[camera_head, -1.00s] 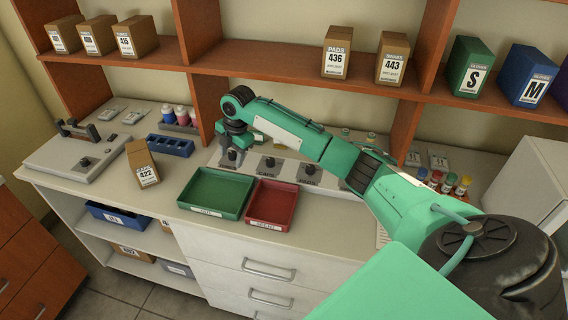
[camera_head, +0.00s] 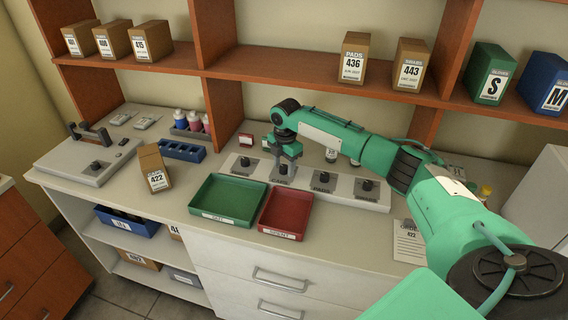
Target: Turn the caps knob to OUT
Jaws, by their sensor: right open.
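A pale panel (camera_head: 343,190) with several dark knobs in a row lies on the counter behind the trays. The label reading CAPS (camera_head: 281,179) is on its second station from the left. My right gripper (camera_head: 283,166) points down right over that station, jaws open. The caps knob is mostly hidden behind or between the fingers, so I cannot tell its direction or whether the fingers touch it. The neighbouring knobs (camera_head: 245,161) and (camera_head: 323,177) stand clear of the gripper. My left gripper is not in view.
A green tray (camera_head: 228,222) and a red tray (camera_head: 286,232) sit in front of the panel. A brown box marked 422 (camera_head: 154,180) and a blue rack (camera_head: 182,155) stand left. A shelf (camera_head: 300,78) with boxes runs above.

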